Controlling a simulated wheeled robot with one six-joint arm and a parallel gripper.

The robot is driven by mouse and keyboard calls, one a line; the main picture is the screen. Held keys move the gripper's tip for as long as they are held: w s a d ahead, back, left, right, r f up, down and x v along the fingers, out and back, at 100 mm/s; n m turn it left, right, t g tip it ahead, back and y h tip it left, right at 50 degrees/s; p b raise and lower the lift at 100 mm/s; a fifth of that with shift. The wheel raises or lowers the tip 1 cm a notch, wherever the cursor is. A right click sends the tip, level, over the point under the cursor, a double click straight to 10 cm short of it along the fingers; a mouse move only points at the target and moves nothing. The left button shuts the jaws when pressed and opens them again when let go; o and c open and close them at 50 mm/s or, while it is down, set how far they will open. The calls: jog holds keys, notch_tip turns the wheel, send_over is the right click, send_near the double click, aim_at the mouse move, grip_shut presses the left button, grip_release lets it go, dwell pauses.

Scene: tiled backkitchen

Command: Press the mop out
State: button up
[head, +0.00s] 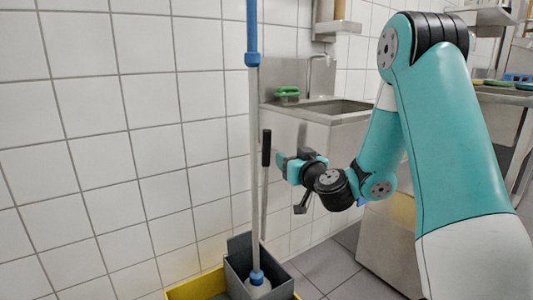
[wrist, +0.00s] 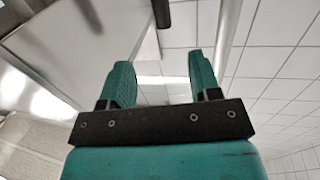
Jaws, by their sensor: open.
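The mop (head: 254,130) stands upright, with a blue grip at the top of its pale pole. Its blue socket and white head are down in the grey wringer (head: 238,268). The wringer's lever (head: 265,190) stands up beside the pole and ends in a black grip (head: 266,148). My gripper (head: 284,163) is just right of this grip, apparently apart from it. In the wrist view my gripper (wrist: 163,75) is open and empty; a dark piece (wrist: 161,13), likely the lever's grip, shows beyond the fingertips. A pale pole (wrist: 228,35), likely the mop's, is behind the right finger.
A yellow bucket (head: 202,287) carries the wringer. A white tiled wall (head: 100,130) is close on the left and behind. A steel sink (head: 335,112) with a green item (head: 288,93) stands behind my gripper. Grey floor (head: 345,275) is free right of the bucket.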

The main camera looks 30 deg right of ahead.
jog(key=p, duration=1.1)
send_near(269, 142)
jog(key=w, duration=0.3)
jog(key=w+r, duration=0.1)
jog(key=w, duration=0.1)
jog(key=shift+d, duration=0.3)
jog(key=w+p, duration=0.1)
jog(key=w, duration=0.1)
jog(key=w+p, duration=0.1)
jog(key=w, duration=0.1)
jog(key=w+d+f, duration=0.1)
jog(key=w, duration=0.1)
jog(key=shift+w+d+p, duration=0.1)
jog(key=shift+w+p, duration=0.25)
jog(key=shift+p, duration=0.05)
jog(key=shift+c, duration=0.5)
grip_shut()
